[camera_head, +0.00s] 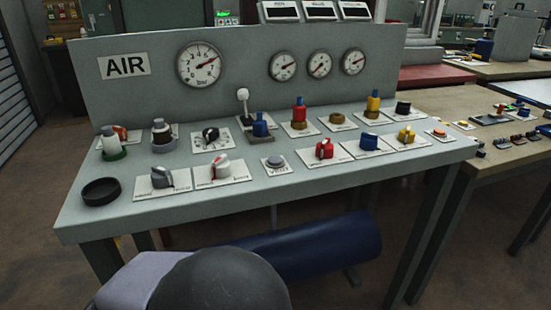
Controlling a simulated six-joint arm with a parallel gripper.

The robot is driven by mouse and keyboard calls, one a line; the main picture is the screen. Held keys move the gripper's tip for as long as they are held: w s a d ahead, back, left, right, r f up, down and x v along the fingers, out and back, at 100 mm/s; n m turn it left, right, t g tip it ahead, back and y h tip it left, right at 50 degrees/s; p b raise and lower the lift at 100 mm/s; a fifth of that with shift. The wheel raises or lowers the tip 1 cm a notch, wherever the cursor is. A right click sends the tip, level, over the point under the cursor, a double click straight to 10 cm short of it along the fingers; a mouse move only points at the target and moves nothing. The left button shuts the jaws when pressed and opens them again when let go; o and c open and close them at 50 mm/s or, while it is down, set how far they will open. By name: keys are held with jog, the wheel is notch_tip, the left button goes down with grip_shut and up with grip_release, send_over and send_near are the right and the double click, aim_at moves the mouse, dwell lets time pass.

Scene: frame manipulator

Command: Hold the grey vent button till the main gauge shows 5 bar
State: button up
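The main gauge (200,64) is the largest dial, on the upright panel right of the AIR sign. Its needle points to the upper right; the numbers are too small to read surely. A small round grey button (275,162) on a white label plate sits near the middle of the console's front part; the label is too small to read surely, but it is the only grey push button I make out. Nothing touches it. My gripper is not seen in this view.
The sloped grey console (120,215) carries several knobs and levers. A white-tipped lever (243,98) stands up behind. A black ring (101,191) lies front left. Three smaller gauges (319,64) are right of the main one.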

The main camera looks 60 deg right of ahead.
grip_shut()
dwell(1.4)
